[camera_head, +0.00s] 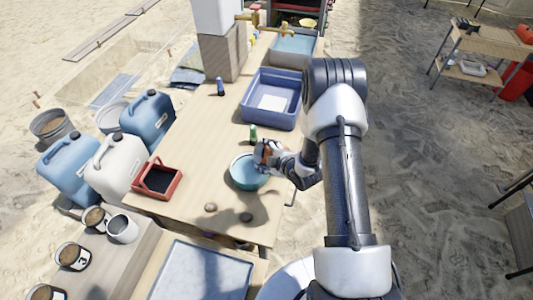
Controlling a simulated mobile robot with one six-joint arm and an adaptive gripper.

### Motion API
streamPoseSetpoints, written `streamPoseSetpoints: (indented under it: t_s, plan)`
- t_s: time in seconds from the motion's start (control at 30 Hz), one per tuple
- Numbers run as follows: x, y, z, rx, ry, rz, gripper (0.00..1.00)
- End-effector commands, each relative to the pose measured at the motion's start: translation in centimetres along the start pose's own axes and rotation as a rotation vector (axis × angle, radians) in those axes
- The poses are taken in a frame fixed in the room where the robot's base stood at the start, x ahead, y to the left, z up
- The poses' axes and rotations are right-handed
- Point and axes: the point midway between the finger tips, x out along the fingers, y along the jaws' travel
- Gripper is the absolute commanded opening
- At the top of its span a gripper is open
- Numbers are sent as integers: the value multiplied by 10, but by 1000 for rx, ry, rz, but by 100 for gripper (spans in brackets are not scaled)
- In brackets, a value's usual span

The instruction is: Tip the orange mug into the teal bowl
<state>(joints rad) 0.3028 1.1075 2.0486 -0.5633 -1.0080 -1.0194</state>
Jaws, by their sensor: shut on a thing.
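The teal bowl (247,178) stands on the wooden table near its right edge. My gripper (264,156) is at the bowl's upper right rim, shut on the orange mug (267,147). The mug is small in the picture and partly hidden by my gripper, so its exact tilt and what it holds cannot be told. The bowl's inside shows teal, and its right side is partly covered by my gripper.
A green bottle (253,134) stands just behind the mug. A blue tub (271,99) is further back. A red tray (157,180) with dark contents is at left, near jerrycans (148,120). Two small stones (246,217) lie in front of the bowl. The table's middle is clear.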

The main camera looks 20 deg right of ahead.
Motion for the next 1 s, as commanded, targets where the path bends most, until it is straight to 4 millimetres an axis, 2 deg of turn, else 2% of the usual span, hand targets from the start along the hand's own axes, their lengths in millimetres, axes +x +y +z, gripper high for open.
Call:
streamPoseSetpoints:
  t_s: [0.17, 0.73, 1.0]
  plan:
    - [-2, 4, 1, 72, 52, 4, 43]
    - [-22, 28, -17, 801, 617, 0, 43]
    - [-28, 37, -22, 884, 679, 0, 43]
